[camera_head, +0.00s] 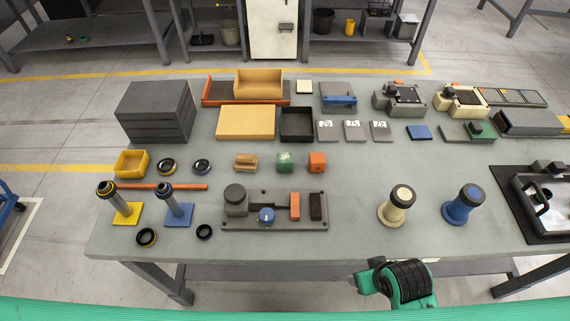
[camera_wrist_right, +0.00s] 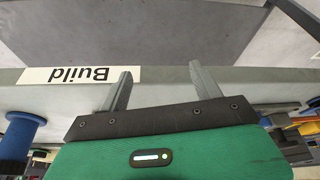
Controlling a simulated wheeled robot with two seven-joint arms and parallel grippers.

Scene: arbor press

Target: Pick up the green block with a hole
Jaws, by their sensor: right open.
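A small green block (camera_head: 285,162) sits on the workbench in the head view, between a tan wooden piece (camera_head: 245,162) and an orange block (camera_head: 317,162). Its hole is too small to make out clearly. My right gripper (camera_wrist_right: 160,71) is open and empty in the right wrist view, its two grey fingers apart near the bench edge with the "Build" label. The green block does not show in that view. In the head view, my green and black right arm part is at the bench's front edge, well away from the block. My left gripper is not in view.
In front of the green block stands a grey fixture (camera_head: 275,224) with a blue knob. A cream post (camera_head: 398,206) and a blue post (camera_head: 464,206) stand to the right. Flat plates (camera_head: 352,131) lie behind. The bench right of the orange block is clear.

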